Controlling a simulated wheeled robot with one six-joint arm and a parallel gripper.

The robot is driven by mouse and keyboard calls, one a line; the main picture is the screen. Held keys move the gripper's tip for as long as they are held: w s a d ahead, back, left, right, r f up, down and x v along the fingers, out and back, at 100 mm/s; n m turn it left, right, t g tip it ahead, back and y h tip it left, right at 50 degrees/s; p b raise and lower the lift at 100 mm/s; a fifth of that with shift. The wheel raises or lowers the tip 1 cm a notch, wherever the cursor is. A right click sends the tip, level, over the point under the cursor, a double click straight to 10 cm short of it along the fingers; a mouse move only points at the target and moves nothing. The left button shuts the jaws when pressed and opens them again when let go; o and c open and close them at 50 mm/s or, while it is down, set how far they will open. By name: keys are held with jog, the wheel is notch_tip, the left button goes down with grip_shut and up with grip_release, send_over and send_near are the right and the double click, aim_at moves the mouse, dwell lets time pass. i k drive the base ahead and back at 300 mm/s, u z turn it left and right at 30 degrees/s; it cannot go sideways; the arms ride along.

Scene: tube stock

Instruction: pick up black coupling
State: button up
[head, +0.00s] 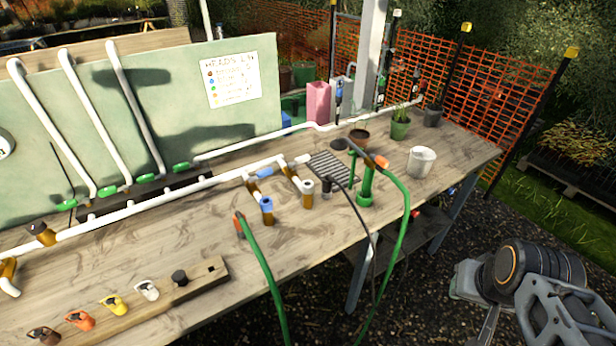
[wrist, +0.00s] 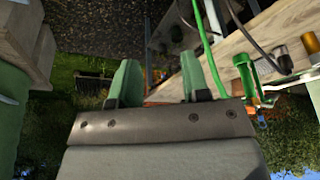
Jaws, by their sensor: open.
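A small black piece (head: 180,277), which looks like the black coupling, sits on a wooden rail (head: 205,279) at the table's near left. It is in line with white, yellow, orange and brown fittings. My gripper (wrist: 158,82) shows in the wrist view with its two green fingers apart and nothing between them. My arm is at the lower right of the head view, off the table's right side and far from the black piece. The wrist view does not clearly show the black piece.
The wooden table (head: 330,232) carries white pipes, a green hose (head: 262,265), a green stand (head: 366,186), a white bucket (head: 421,161) and plant pots. A green board (head: 150,120) stands behind. An orange mesh fence (head: 490,85) is at the right. The table's front middle is mostly clear.

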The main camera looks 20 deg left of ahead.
aim_at(326, 182)
jog(key=u, duration=0.8)
jog(key=i, duration=0.8)
jog(key=u, duration=0.8)
